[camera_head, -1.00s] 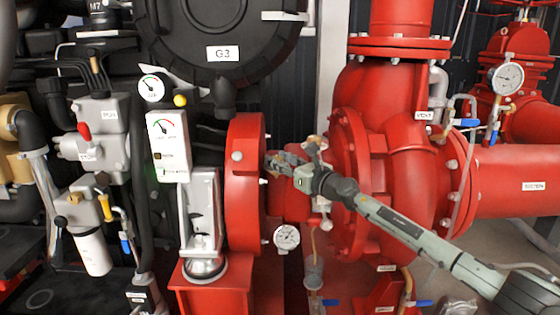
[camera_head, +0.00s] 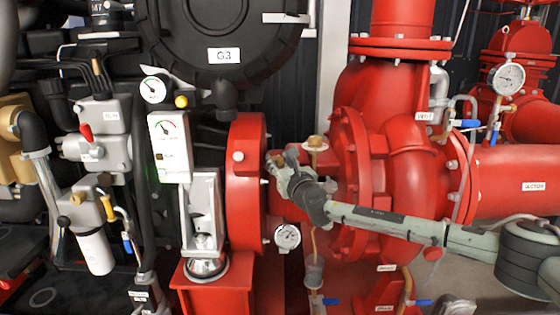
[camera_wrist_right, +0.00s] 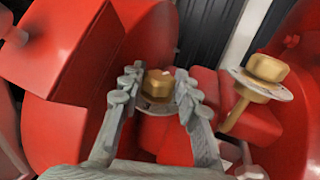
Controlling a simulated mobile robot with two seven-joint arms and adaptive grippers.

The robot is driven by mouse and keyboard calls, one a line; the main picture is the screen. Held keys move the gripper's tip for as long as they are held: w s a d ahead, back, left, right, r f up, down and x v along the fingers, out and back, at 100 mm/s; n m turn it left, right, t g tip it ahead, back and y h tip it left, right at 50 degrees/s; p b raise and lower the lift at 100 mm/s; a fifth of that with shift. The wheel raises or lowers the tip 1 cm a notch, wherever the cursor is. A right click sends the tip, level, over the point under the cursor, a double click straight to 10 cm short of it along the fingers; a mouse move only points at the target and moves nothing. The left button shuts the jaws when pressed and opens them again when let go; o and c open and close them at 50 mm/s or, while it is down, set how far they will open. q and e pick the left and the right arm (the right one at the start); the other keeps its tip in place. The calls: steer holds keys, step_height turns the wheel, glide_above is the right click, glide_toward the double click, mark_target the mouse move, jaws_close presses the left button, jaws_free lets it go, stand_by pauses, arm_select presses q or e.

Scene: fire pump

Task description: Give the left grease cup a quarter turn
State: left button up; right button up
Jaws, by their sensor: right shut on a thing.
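The left grease cup (camera_wrist_right: 157,84) is a brass cap with a pale disc under it, between the red flange and the pump. My right gripper (camera_wrist_right: 157,92) is shut on it, with one finger on each side. In the head view the gripper (camera_head: 277,168) reaches in from the right, and its fingers largely hide this cup. The right grease cup (camera_head: 316,143) stands just right of the gripper, and it also shows in the wrist view (camera_wrist_right: 268,69), apart from the fingers. My left gripper is not in view.
The red flange (camera_head: 246,185) is close on the left of my gripper and the red pump casing (camera_head: 410,170) is on the right. A small gauge (camera_head: 287,236) hangs below. A controller box (camera_head: 169,147) stands farther left.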

steer(key=shift+a+f+m+t+h, duration=0.15)
steer(key=shift+m+h, duration=0.25)
steer(key=shift+h, duration=0.2)
steer(key=shift+a+r+m+t+h, duration=0.15)
steer(key=shift+m+h, duration=0.25)
steer(key=shift+h, duration=0.2)
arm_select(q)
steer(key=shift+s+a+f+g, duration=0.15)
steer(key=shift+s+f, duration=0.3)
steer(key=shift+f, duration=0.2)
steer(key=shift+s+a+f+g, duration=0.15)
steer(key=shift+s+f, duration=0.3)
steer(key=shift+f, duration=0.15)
arm_select(e)
steer(key=shift+f+m+h, duration=0.1)
steer(key=shift+m+h, duration=0.7)
steer(key=shift+h, duration=0.4)
arm_select(q)
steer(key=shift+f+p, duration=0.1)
steer(key=shift+p, duration=0.2)
arm_select(e)
steer(key=shift+d+h, duration=0.1)
steer(key=shift+h, duration=0.2)
steer(key=o, duration=1.1)
steer(key=shift+o, duration=0.3)
steer(key=shift+s, duration=0.15)
